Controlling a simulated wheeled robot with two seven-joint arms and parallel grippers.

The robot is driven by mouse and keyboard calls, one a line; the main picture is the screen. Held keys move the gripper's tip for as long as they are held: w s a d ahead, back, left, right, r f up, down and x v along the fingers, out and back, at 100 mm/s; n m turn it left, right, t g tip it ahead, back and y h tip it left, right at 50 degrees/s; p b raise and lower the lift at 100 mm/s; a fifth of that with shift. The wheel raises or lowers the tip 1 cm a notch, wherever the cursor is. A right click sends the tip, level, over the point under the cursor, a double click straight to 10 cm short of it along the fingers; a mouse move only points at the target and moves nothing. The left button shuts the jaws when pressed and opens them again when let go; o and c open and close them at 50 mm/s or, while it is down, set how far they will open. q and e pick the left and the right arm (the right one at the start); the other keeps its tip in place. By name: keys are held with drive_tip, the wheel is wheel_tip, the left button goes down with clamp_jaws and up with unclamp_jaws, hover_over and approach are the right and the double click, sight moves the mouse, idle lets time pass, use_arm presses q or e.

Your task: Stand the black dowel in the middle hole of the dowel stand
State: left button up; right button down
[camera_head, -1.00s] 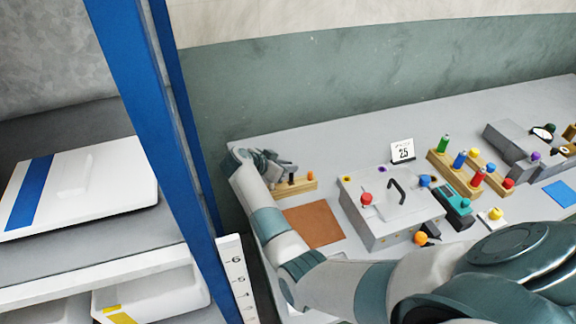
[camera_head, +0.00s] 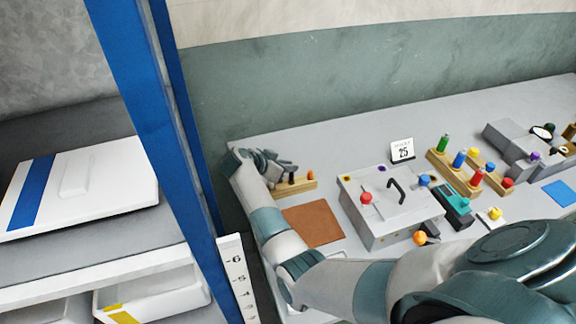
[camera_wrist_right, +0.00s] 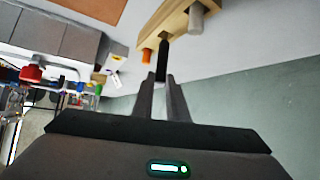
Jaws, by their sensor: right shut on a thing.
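The wooden dowel stand (camera_head: 300,187) is at the far left of the table; it also shows in the right wrist view (camera_wrist_right: 176,22). An orange dowel (camera_wrist_right: 147,56) stands at one end and a grey dowel (camera_wrist_right: 197,20) stands toward the other. My right gripper (camera_wrist_right: 168,82) is shut on the black dowel (camera_wrist_right: 163,58). The dowel's far end meets the stand's outline between the orange and grey dowels; I cannot tell whether it is in the middle hole. In the head view my right gripper (camera_head: 283,165) partly hides the stand. My left gripper is not in view.
A brown mat (camera_head: 313,222) lies in front of the stand. A grey box (camera_head: 380,207) with a black handle is to its right. Racks of colored pegs (camera_head: 462,168) and a calendar (camera_head: 402,150) are farther right. A blue post (camera_head: 150,120) rises at left.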

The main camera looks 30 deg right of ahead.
sight(290, 177)
drive_tip(key=shift+f+b, duration=1.2)
drive_tip(key=shift+f, duration=1.3)
drive_tip(key=c, duration=1.7)
unclamp_jaws()
drive_tip(key=shift+o, duration=0.2)
drive_tip(key=shift+r, duration=0.15)
drive_tip(key=shift+r+b, duration=0.4)
drive_tip(key=shift+r, duration=0.15)
wheel_tip(290, 177, up, 2)
drive_tip(key=shift+r+b, duration=0.1)
drive_tip(key=shift+b, duration=0.45)
drive_tip(key=s+d+r+b, duration=0.3)
drive_tip(key=s+d+r, duration=0.2)
drive_tip(key=s, duration=0.5)
drive_tip(key=shift+s+d+r, duration=0.15)
drive_tip(key=shift+d+r, duration=0.15)
drive_tip(key=shift+r, duration=0.9)
